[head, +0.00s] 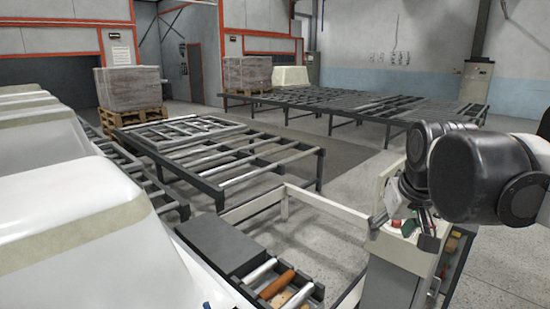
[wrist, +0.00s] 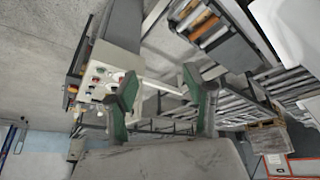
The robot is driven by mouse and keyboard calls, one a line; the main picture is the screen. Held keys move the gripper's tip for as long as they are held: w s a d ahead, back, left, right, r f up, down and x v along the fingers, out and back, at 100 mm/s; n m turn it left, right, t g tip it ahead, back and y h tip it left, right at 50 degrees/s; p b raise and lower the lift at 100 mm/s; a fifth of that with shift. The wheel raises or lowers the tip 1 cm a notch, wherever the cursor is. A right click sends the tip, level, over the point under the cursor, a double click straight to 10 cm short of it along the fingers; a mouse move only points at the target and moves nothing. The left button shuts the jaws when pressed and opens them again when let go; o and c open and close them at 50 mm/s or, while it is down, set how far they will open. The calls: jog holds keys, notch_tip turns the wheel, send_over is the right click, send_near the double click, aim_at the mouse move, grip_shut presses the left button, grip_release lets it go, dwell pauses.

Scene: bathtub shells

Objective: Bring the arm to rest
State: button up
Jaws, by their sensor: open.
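My gripper (wrist: 159,80) is open and empty in the wrist view, its two dark green fingers apart with nothing between them. My arm reaches in from the right edge in the head view, its dark rounded links above a control box (head: 398,243). I cannot tell the gap between the box and my arm.
White bathtub shells (head: 75,235) stand along the left. A roller conveyor (head: 255,160) crosses the middle, with more roller tables (head: 350,103) behind. A wrapped pallet load (head: 130,87) stands at the back left. Grey floor (head: 375,170) is open between the conveyors.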

jog(key=s+a+f+t, duration=0.1)
jog(key=s+a+f, duration=0.2)
jog(key=s+f, duration=0.6)
jog(key=s, duration=0.4)
jog(key=shift+a+f+t, duration=0.2)
jog(key=shift+f+t, duration=0.1)
jog(key=shift+t, duration=0.1)
